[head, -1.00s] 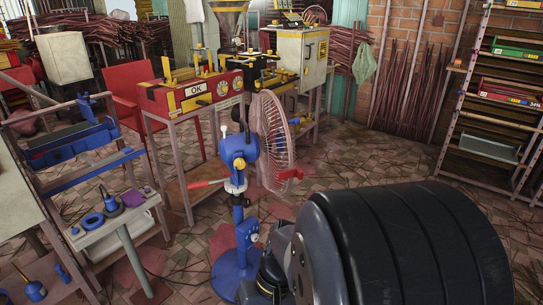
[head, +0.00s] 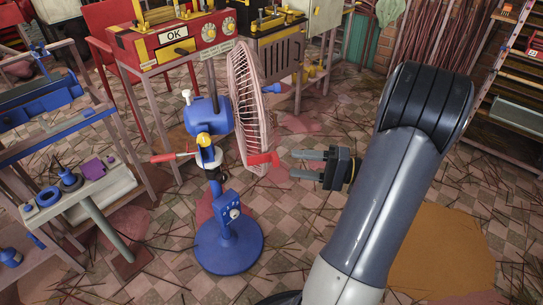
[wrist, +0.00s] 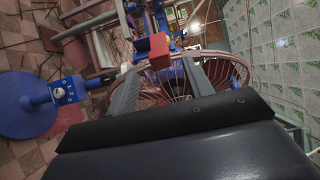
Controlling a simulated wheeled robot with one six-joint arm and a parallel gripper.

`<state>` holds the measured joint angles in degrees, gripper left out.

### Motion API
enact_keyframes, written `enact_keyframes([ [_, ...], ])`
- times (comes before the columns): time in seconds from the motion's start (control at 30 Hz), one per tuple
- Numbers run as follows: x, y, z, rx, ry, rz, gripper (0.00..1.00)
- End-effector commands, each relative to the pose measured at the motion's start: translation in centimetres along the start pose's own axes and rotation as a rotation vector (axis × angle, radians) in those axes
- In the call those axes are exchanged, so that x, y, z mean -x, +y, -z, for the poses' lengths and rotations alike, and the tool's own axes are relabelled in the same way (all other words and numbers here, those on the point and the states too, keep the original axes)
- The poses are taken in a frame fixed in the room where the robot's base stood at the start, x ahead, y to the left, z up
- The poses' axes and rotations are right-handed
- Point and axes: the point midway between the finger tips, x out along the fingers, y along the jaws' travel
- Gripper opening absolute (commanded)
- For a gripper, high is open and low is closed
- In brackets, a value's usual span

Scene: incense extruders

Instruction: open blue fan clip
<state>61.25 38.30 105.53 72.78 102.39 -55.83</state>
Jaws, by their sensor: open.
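The blue fan (head: 208,118) stands upright on a round blue base, with a pinkish wire cage (head: 250,105) facing right. A red clip (head: 262,159) sticks out at the cage's lower front edge. In the wrist view the red clip (wrist: 153,48) appears just beyond and between my fingertips, with the cage (wrist: 215,70) behind it. My gripper (head: 295,164) is open and empty, pointing left at about the clip's height, with a short gap to it. A red lever (head: 172,157) sticks out left of the fan's post.
A blue-framed bench with a small side table (head: 80,192) stands left of the fan. A red machine marked OK (head: 178,45) stands behind it, and shelves (head: 505,85) stand at right. Sticks litter the tiled floor, which is open around my gripper.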

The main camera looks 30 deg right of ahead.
Motion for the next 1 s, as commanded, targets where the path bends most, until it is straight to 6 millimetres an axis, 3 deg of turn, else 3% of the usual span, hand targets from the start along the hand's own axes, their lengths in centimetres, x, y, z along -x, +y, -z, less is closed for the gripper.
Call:
enact_keyframes([
  [0.2, -4.3, 0.2, -0.1, -0.001, -0.007, -0.002, 0.49],
  [0.43, -7.4, 0.1, -0.1, -0.001, -0.005, -0.002, 0.49],
  [0.87, -8.5, 0.1, -0.1, -0.002, -0.002, -0.003, 0.49],
  [1.0, -8.5, 0.1, -0.1, -0.002, -0.002, -0.003, 0.40],
])
